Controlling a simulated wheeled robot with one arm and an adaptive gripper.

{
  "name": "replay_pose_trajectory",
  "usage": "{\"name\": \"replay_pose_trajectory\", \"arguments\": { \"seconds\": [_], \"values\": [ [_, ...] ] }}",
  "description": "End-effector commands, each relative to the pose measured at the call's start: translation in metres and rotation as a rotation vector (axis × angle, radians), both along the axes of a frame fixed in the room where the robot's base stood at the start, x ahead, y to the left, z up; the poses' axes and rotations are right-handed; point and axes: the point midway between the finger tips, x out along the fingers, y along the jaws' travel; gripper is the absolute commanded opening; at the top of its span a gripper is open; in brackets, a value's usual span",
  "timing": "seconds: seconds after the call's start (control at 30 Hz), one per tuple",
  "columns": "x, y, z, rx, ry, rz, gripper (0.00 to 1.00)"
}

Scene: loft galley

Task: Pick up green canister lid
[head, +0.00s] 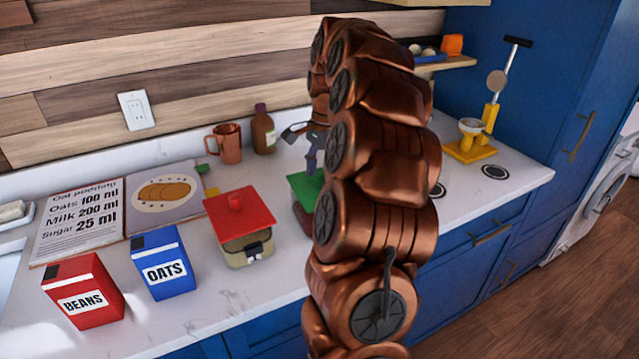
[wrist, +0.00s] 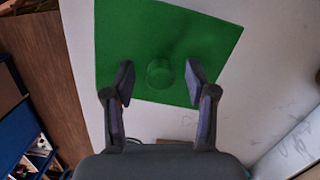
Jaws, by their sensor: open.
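The green canister lid (wrist: 165,30) is a flat square with a round green knob (wrist: 160,73), seen from above in the wrist view. In the head view only a part of the green lid (head: 302,187) shows beside my arm, which hides the rest. My gripper (wrist: 160,88) is open, its two fingers apart on either side of the knob in the wrist view. I cannot tell whether the fingers touch the lid. In the head view my gripper (head: 312,160) is over the lid, partly hidden by my arm.
A canister with a red lid (head: 238,212) stands left of the green lid. Further left are the blue oats box (head: 163,263), red beans box (head: 83,290) and open recipe book (head: 128,210). A copper mug (head: 226,144) and brown bottle (head: 263,130) stand behind. Yellow scales (head: 470,148) stand right.

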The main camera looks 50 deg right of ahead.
Motion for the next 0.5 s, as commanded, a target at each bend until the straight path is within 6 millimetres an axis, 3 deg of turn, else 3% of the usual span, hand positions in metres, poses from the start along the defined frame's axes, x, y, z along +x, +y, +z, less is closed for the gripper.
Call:
{"name": "replay_pose_trajectory", "arguments": {
  "seconds": [0.37, 0.5],
  "values": [
    [0.0001, 0.0015, -0.0109, 0.0, -0.001, 0.0, 0.56],
    [0.0, 0.0016, -0.0109, 0.0, 0.0, 0.0, 0.45]
  ]
}}
